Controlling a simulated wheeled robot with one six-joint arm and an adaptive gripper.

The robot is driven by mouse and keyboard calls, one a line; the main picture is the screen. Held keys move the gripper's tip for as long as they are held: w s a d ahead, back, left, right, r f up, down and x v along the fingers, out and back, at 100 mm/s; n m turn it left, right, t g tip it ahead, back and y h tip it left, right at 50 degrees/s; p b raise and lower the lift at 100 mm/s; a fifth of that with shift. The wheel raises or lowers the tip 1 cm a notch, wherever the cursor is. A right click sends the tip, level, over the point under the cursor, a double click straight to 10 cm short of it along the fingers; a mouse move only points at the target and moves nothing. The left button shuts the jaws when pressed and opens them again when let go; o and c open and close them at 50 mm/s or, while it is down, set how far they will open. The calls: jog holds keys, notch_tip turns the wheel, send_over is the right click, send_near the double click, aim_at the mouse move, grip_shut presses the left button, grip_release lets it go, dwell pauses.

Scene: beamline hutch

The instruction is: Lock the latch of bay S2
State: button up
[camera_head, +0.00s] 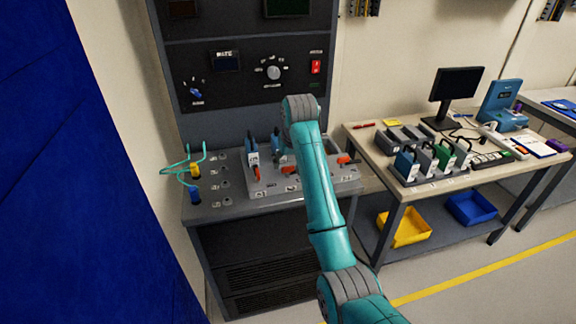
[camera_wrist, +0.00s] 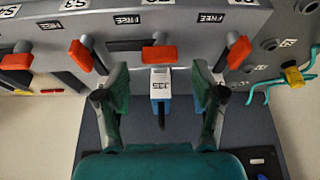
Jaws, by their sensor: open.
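A sloped grey bay panel shows in the head view (camera_head: 318,184) with red-orange latch handles. In the wrist view, which looks upside down, a red latch handle (camera_wrist: 160,54) lies in the middle, with others at its left (camera_wrist: 80,55) and right (camera_wrist: 238,50). A white and blue module (camera_wrist: 160,88) with a small label sits just before the middle handle. My gripper (camera_wrist: 160,103) is open, its fingers on either side of that module, with gaps. My arm hides the gripper in the head view.
Yellow and blue plugs with teal cables (camera_head: 195,170) stand at the panel's left. A control rack (camera_head: 245,75) rises behind. At right, a bench (camera_head: 375,158) holds several modules and a monitor (camera_head: 457,88), with yellow (camera_head: 405,229) and blue (camera_head: 471,208) bins below.

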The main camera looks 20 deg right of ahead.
jog(key=shift+x, duration=1.4)
jog(key=c, duration=1.1)
jog(key=shift+c, duration=0.2)
